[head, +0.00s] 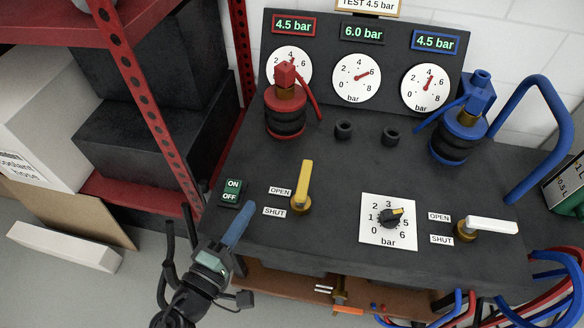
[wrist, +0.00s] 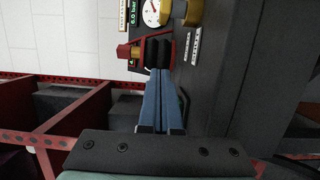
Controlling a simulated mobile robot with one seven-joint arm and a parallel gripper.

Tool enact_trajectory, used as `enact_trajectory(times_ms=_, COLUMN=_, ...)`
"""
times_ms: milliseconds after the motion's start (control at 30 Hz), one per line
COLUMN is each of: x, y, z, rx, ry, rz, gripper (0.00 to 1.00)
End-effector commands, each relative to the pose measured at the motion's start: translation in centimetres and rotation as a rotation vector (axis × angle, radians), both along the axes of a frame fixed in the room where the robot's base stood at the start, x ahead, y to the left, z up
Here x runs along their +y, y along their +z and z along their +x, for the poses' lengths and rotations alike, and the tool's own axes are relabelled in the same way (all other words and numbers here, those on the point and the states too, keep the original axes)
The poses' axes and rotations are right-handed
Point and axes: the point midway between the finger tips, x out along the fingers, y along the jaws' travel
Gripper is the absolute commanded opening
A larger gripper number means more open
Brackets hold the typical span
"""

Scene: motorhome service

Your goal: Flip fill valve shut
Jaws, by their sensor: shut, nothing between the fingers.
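Two lever valves stand on the dark bench, each beside OPEN and SHUT labels; neither is marked as the fill valve. The yellow lever (head: 303,183) is on the left, pointing away toward the gauge panel, with its brass base (head: 300,206) near the SHUT label (head: 274,212). The white lever (head: 491,226) is on the right, pointing right, away from its labels (head: 440,228). My gripper (head: 246,208) is over the bench's left front edge, left of the yellow lever and apart from it. Its blue fingers are together and empty, as the wrist view (wrist: 157,73) also shows.
A green ON/OFF switch (head: 232,192) is just beyond my fingertips. A dial knob (head: 389,218) sits between the levers. Red (head: 286,100) and blue (head: 462,120) couplings stand behind. A red shelf frame (head: 140,95) is close on the left. Hoses crowd the right.

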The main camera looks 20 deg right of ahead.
Motion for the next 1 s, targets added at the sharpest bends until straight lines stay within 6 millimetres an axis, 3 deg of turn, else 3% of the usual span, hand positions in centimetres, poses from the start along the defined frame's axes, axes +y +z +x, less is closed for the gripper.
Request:
enact_trajectory(times_ms=367, x=-0.5, y=0.0, z=0.5, rx=-0.002, ry=0.000, rz=0.003, gripper=0.00)
enact_trajectory(times_ms=867, x=-7.7, y=-0.1, z=6.9, rx=-0.005, ry=-0.004, rz=0.005, gripper=0.00)
enact_trajectory(times_ms=1000, x=-9.5, y=0.0, z=5.4, rx=-0.001, ry=-0.002, rz=0.005, gripper=0.00)
